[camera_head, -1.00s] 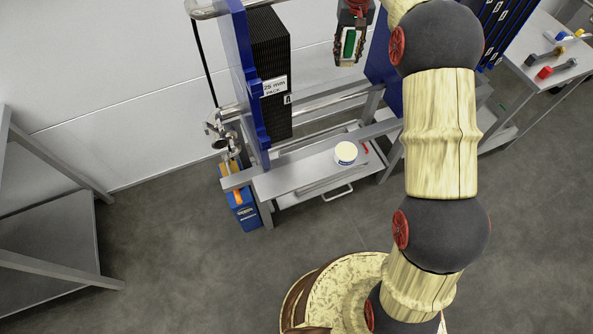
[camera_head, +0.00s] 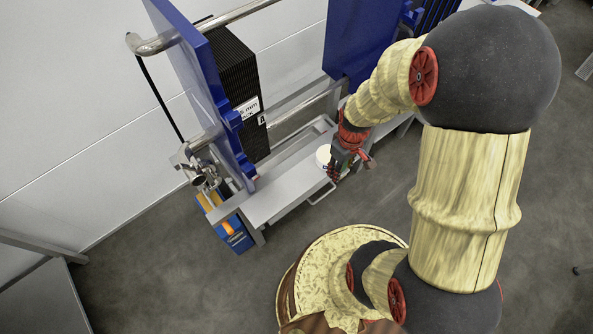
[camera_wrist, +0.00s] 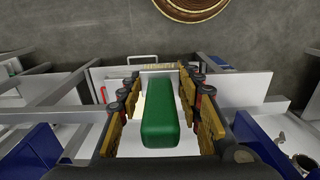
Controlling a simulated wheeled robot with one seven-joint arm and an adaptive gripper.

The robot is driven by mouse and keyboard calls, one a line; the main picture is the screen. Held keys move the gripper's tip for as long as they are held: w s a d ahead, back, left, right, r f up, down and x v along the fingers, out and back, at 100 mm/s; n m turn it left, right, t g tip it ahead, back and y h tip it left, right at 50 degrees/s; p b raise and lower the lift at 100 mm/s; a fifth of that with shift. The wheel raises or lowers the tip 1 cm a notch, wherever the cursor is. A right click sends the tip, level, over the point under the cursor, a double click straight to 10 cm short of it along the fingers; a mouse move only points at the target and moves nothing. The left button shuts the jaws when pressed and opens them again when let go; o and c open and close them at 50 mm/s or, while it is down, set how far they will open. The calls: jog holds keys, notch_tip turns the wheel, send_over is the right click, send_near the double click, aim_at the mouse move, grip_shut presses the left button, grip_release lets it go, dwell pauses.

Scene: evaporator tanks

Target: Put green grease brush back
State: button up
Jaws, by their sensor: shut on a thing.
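The green grease brush (camera_wrist: 160,118) is a green block between the fingers of my gripper (camera_wrist: 158,82) in the wrist view. My gripper (camera_head: 345,158) is shut on it. In the head view my gripper is low over the light grey shelf (camera_head: 278,196), and the brush cannot be made out there. A white tub (camera_head: 323,156) stands on the shelf just left of my gripper in that view, partly covered by it. I cannot tell whether the brush's lower end is over or inside the tub.
A blue upright plate (camera_head: 203,85) and a black plate pack (camera_head: 237,85) rise behind the shelf. A second blue plate (camera_head: 357,45) stands near my wrist. A blue box (camera_head: 235,235) is on the floor at the shelf's left end. Open floor lies in front.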

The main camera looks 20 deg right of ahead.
jog(key=shift+s+a+f, duration=0.1)
jog(key=shift+s+f, duration=0.15)
jog(key=shift+s, duration=0.2)
jog(key=shift+w+a+f, duration=0.1)
jog(key=shift+a+f, duration=0.15)
jog(key=shift+f, duration=0.05)
jog(key=w+a+f+b, duration=0.4)
jog(key=w+a+f, duration=0.4)
jog(key=w, duration=0.1)
jog(key=shift+a+f, duration=0.35)
jog(key=shift+w+a+f, duration=0.1)
jog(key=shift+f, duration=0.1)
notch_tip(320, 180, down, 4)
jog(key=shift+w+a+r+b, duration=0.1)
jog(key=shift+w+r+b, duration=0.1)
jog(key=shift+b, duration=0.6)
